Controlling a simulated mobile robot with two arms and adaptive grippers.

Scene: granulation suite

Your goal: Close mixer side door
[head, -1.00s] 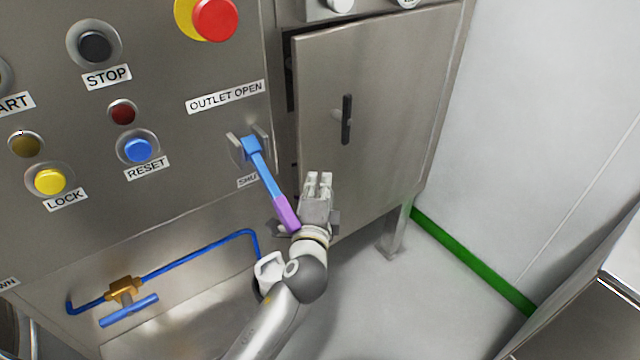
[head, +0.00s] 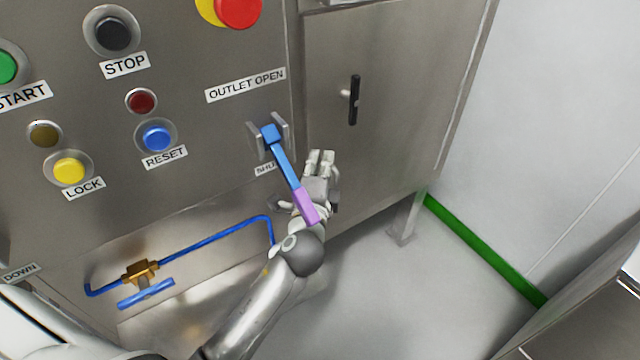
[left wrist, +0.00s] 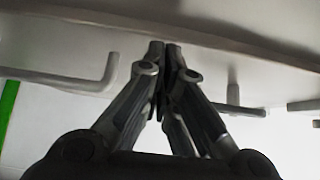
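The mixer side door (head: 400,110) is a grey steel panel with a black handle (head: 354,100), right of the control panel in the head view. It looks flush with its frame; no dark gap shows along its left edge. My left gripper (head: 321,155) is at the door's lower left part. Its fingers are together with nothing seen between them. In the left wrist view the closed fingertips (left wrist: 165,45) reach up to a pale metal surface; whether they touch it I cannot tell. My right gripper is not in view.
A blue lever with a purple grip (head: 290,175) hangs close beside my left gripper. The control panel (head: 200,120) carries several buttons. A blue pipe with a brass valve (head: 141,271) runs below. A steel-edged unit (head: 590,310) stands at lower right, with open floor between.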

